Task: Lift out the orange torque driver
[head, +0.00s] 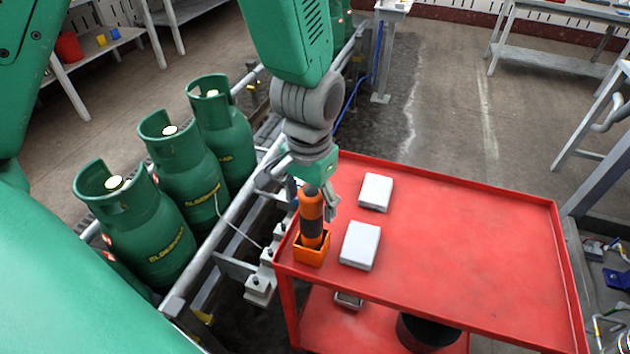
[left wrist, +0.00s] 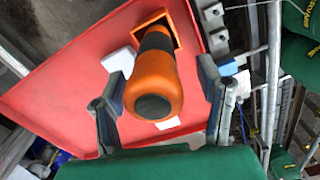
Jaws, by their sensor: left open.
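The orange torque driver (head: 311,218) has an orange body with a dark band. It stands upright in a small orange holder (head: 312,254) at the left corner of the red cart. My left gripper (head: 314,202) is above and around the driver's top, pointing down. In the left wrist view the gripper is open, with one finger on each side of the driver (left wrist: 155,83) and visible gaps between. The holder (left wrist: 168,22) shows behind it there. The driver's lower end is hidden inside the holder. My right gripper is not in view.
The red cart (head: 460,235) carries two white boxes (head: 376,192) (head: 360,246) just right of the holder; its right half is clear. Green gas cylinders (head: 165,240) stand on the conveyor, whose rail (head: 225,235) runs left of the cart.

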